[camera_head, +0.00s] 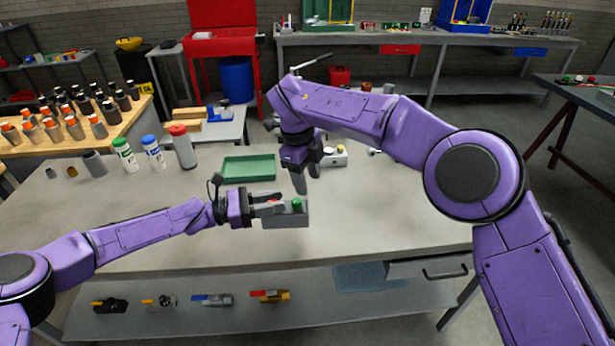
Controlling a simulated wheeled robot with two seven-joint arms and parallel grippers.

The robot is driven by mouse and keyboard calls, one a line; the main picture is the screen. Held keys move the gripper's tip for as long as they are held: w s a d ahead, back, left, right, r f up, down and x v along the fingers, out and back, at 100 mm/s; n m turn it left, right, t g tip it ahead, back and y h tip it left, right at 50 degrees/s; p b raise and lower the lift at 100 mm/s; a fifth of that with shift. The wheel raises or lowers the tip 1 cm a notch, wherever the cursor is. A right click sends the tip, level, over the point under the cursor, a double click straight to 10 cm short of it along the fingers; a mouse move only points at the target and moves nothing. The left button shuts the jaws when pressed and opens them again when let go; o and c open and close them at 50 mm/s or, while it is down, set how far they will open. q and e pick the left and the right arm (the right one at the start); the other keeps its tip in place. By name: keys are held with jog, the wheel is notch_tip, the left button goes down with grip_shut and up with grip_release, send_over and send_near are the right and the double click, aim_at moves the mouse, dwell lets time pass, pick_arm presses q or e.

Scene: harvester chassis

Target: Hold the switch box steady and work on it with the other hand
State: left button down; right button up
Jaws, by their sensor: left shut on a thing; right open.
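The switch box (289,220) is a small grey box with a green button on top and a reddish spot beside it. It is at the front middle of the grey table. My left gripper (268,207) comes in from the left and is shut on the box's left part, with its fingers over that end. My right gripper (306,180) hangs above and just behind the box, pointing down. It is open and holds nothing. Whether its fingertips touch the box cannot be told; they look apart from it.
A green tray (248,168) lies behind the box. Another small box (335,156) with buttons stands behind my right gripper. Several bottles, including a red-capped one (183,148), stand at the left. The tabletop right of the box is clear.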

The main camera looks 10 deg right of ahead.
aim_at(296, 200)
jog(key=shift+w, duration=0.1)
jog(key=shift+c, duration=1)
jog(key=shift+w+a+r+m, duration=0.1)
jog(key=shift+a+r+m, duration=0.2)
jog(key=shift+r, duration=0.2)
jog(key=shift+w+a+r+m, duration=0.1)
jog(key=shift+a+r+m, duration=0.1)
jog(key=shift+r+m, duration=0.25)
jog(key=shift+c, duration=0.4)
notch_tip(296, 200, up, 4)
jog(key=a+m+y, duration=0.2)
jog(key=m, duration=1.9)
jog(key=f, duration=1.2)
jog(key=shift+s+d, duration=0.15)
jog(key=shift+s, duration=0.1)
grip_shut()
